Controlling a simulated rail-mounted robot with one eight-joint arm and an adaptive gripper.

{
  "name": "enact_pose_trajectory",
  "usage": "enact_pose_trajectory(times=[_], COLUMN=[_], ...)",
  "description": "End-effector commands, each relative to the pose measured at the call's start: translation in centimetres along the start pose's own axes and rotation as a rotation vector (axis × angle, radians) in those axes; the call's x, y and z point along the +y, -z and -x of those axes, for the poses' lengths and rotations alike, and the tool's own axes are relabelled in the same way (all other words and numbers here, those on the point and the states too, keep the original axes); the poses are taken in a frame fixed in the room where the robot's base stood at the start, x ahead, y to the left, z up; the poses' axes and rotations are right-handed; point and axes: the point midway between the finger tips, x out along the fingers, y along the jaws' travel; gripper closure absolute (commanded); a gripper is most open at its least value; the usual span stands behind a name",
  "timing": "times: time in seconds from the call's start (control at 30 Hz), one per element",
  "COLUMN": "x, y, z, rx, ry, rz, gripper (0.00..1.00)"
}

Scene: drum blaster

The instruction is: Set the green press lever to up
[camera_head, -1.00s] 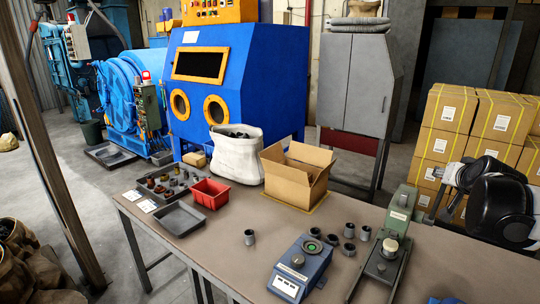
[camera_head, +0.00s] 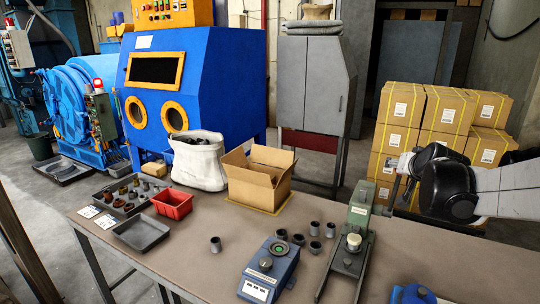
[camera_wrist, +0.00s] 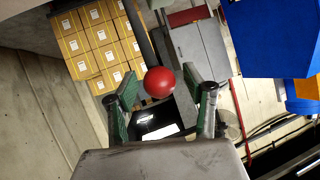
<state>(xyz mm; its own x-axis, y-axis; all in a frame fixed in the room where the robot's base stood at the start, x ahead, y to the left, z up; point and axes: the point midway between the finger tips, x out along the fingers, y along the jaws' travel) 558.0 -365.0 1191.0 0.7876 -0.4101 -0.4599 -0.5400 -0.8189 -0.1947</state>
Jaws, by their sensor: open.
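The green press (camera_head: 359,205) stands upright on its dark base near the right end of the bench. A red ball (camera_wrist: 159,82) shows in the wrist view between my gripper's two fingers, with gaps on both sides. My gripper (camera_head: 394,176) is open, just right of the press's upper part and above the bench. In the wrist view its fingers (camera_wrist: 161,90) are spread apart.
A blue object (camera_head: 416,294) sits at the front right. Stacked boxes (camera_head: 400,125) stand behind.

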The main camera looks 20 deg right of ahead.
Motion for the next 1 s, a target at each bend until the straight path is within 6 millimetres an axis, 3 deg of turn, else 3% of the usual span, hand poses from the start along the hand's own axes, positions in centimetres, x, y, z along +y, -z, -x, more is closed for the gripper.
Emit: enact_pose_trajectory(times=[0.27,0.7,1.0], x=[-0.3,-1.6,-1.9], y=[1.4,7.3,8.7], z=[0.8,3.9,4.6], rx=[-0.001,0.000,0.000], ry=[0.000,0.000,0.000], rz=[0.000,0.000,0.000], gripper=[0.53,0.53,0.53])
